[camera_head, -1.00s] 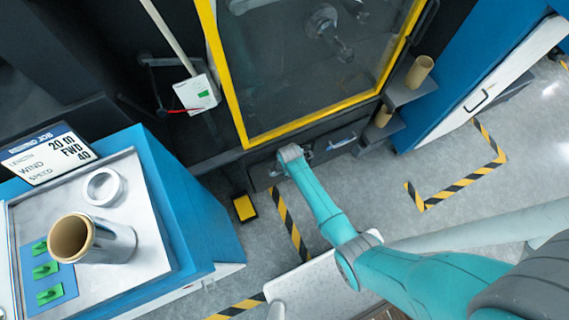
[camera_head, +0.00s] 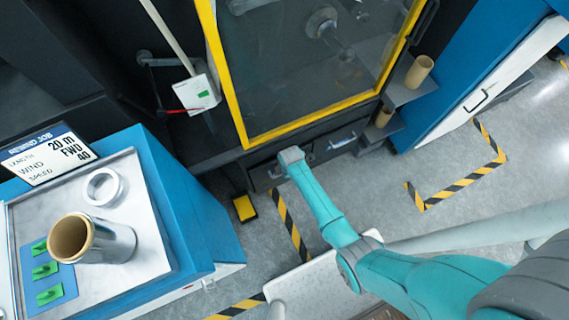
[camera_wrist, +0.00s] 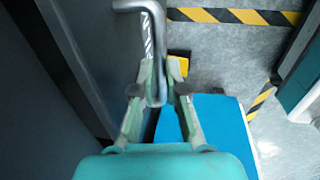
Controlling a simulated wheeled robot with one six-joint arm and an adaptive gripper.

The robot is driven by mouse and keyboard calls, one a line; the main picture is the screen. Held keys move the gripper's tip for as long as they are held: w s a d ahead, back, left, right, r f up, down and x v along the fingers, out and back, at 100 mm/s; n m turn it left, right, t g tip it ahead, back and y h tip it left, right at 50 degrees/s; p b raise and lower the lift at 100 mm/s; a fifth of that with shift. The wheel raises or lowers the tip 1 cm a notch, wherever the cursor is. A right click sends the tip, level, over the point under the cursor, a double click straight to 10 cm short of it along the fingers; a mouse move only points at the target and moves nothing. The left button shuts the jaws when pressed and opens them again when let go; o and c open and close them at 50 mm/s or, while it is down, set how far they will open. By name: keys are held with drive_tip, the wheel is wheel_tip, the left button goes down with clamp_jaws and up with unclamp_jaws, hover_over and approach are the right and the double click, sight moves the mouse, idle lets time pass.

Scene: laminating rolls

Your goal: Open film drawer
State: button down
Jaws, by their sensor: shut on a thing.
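In the head view, the dark drawer front (camera_head: 342,141) is low on the machine, below the yellow-framed window. My gripper (camera_wrist: 159,68) reaches it at its left part; in the head view, the wrist (camera_head: 291,156) hides the fingers. In the wrist view, a bent grey metal bar handle (camera_wrist: 152,22) runs down between my two fingers, which are shut on it beside the dark front. How far the drawer stands out from the machine is hard to tell.
A yellow-framed window (camera_head: 315,118) is above the drawer. A blue bench (camera_head: 190,210) stands at left with a metal roll (camera_head: 115,243) and white ring (camera_head: 102,187). A yellow block (camera_head: 244,208) is on the floor. Shelves with brown cores (camera_head: 419,71) are at right.

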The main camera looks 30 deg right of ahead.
drive_tip(key=s, duration=2.2)
drive_tip(key=shift+s, duration=0.35)
drive_tip(key=c, duration=1.2)
unclamp_jaws()
wheel_tip(320, 180, up, 12)
drive_tip(key=s, duration=0.2)
drive_tip(key=shift+s+f, duration=0.1)
